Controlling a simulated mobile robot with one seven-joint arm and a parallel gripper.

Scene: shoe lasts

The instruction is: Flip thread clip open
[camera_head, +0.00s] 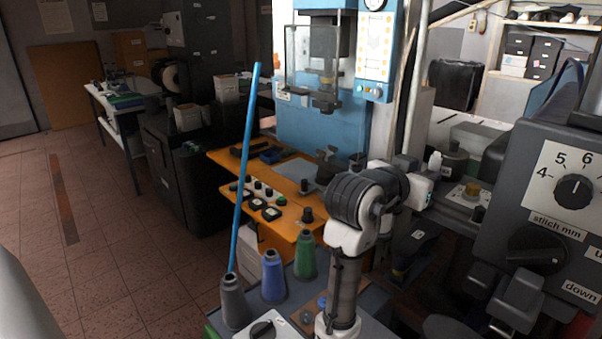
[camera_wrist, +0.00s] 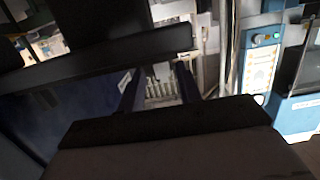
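I cannot make out a thread clip in either view. The grey machine (camera_head: 545,215) with a numbered stitch dial and a "down" label stands at the right of the head view. Three thread cones stand at the front: grey (camera_head: 234,303), blue (camera_head: 273,277) and green (camera_head: 305,255). My arm rises at the bottom middle of the head view and bends back to the right; its fingertips do not show there. In the wrist view, a dark block, seemingly part of my gripper (camera_wrist: 170,122), fills the lower middle. I cannot tell its opening or anything between the fingers.
A blue press (camera_head: 318,125) with a control panel (camera_head: 376,55) stands behind an orange bench (camera_head: 265,220) holding small parts. A thin blue rod (camera_head: 245,165) leans up from beside the grey cone. A dark bar (camera_wrist: 100,60) crosses the upper wrist view. Open floor lies left.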

